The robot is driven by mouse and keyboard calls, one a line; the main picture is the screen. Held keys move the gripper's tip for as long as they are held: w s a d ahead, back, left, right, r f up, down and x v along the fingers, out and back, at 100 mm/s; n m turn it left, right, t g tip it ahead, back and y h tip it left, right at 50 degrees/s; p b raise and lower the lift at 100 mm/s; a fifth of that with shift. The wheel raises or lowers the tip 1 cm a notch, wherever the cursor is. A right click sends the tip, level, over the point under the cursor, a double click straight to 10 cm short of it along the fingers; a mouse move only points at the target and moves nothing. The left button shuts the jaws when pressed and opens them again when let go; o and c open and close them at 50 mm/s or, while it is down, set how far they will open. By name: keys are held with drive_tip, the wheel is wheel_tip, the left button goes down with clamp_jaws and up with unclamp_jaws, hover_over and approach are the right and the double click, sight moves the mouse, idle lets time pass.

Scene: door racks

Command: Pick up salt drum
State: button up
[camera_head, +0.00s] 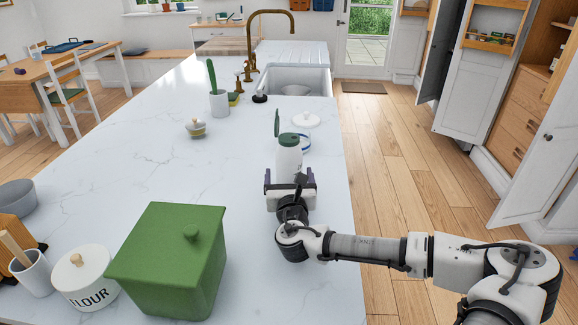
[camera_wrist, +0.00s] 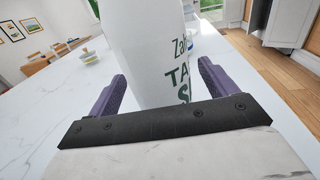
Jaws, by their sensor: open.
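The salt drum (camera_head: 288,158) is a white cylinder with a green lid that stands open. It stands upright on the white marble counter, near its right edge. My gripper (camera_head: 290,180) is open, with one purple finger on each side of the drum's lower body. The drum's base is partly hidden by my gripper.
A green bread bin (camera_head: 165,265) and a flour jar (camera_head: 85,280) stand at the front left. A white lidded dish (camera_head: 306,120) is close behind the drum. A small butter dish (camera_head: 195,128) and a utensil pot (camera_head: 219,103) stand further back. The left middle counter is clear.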

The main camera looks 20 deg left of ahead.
drive_tip(key=shift+x, duration=1.2)
drive_tip(key=c, duration=1.5)
drive_tip(key=shift+o, duration=0.2)
drive_tip(key=shift+r, duration=0.15)
